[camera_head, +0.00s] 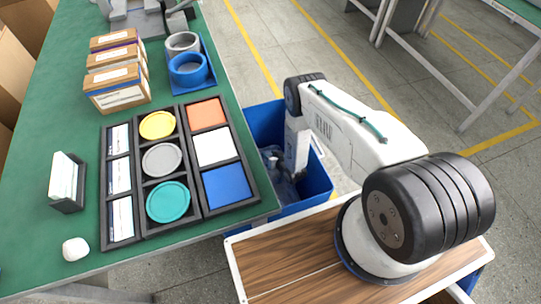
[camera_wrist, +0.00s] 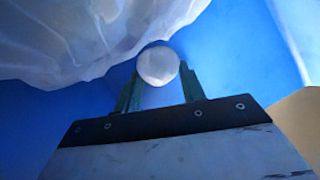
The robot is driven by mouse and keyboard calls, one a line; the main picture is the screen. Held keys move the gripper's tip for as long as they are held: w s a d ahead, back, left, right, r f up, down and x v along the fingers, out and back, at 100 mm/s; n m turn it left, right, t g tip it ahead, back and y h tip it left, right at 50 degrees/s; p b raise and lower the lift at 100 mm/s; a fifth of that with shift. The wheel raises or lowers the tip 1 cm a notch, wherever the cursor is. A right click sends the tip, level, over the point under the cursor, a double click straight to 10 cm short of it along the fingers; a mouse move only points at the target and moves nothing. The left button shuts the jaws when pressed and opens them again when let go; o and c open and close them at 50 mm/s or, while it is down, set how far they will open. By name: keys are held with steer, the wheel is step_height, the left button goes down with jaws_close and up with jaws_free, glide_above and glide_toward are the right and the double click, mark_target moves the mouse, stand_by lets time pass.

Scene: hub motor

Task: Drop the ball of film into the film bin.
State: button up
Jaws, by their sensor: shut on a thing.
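The ball of film (camera_wrist: 158,64) is a small, whitish, translucent ball in the wrist view. It sits between the green fingers of my gripper (camera_wrist: 159,80), which is shut on it. The film bin (camera_head: 318,178) is a blue, open-topped bin beside the green table in the head view. My arm reaches down into it, and the fingers and ball are hidden there. Blue bin walls (camera_wrist: 225,50) surround the gripper in the wrist view. Crumpled clear film (camera_wrist: 75,35) fills the upper left of that view, close to the ball; I cannot tell whether they touch.
The green table (camera_head: 65,115) holds a dark tray (camera_head: 146,236) with coloured discs and squares, several cartons (camera_head: 117,88), blue and grey rings (camera_head: 188,68) and a small white lump (camera_head: 75,248). My wood-topped base is at the lower right. Grey floor lies beyond the bin.

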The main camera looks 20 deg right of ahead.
steer(key=o, duration=0.9)
steer(key=shift+o, duration=0.2)
